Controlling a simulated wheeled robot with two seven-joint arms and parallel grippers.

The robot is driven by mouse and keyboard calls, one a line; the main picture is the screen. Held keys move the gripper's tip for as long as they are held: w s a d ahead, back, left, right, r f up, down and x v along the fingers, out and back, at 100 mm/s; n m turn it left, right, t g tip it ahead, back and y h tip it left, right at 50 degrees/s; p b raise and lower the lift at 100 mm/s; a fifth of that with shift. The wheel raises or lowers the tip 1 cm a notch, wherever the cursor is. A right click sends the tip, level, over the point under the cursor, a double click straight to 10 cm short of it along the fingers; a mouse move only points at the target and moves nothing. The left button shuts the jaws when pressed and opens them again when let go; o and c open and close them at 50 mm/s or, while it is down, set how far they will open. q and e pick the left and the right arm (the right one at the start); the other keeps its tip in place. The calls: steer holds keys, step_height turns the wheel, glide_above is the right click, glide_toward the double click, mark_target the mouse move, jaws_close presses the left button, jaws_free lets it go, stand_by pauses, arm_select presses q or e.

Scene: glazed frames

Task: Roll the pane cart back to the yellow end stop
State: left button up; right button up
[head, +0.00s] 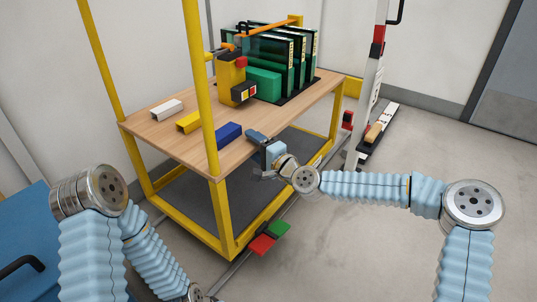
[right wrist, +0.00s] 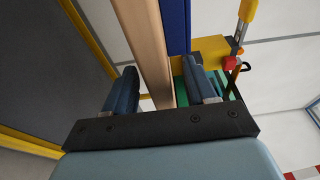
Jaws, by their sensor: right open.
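The pane cart has a yellow frame (head: 224,215) and a wooden top (head: 185,148). Dark green-edged panes (head: 300,60) stand upright in a rack at its far end. My right gripper (head: 258,140) is at the cart's near right edge. In the right wrist view, the wooden edge (right wrist: 152,50) runs between the two spread fingers of this gripper (right wrist: 161,90), with no clear grip on it.
White (head: 166,110), yellow (head: 189,122) and blue (head: 229,132) blocks lie on the top, beside a yellow clamp-like device (head: 231,75). A floor rail carries a red block (head: 262,244) and a green block (head: 279,229). A white post (head: 367,95) stands right of the cart.

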arm_select(q)
steer(key=shift+r+p, duration=0.7)
steer(key=shift+r, duration=0.05)
arm_select(e)
steer(key=v, duration=1.2)
steer(key=shift+s+d, duration=0.25)
steer(key=shift+s, duration=0.1)
steer(key=shift+c, duration=0.5)
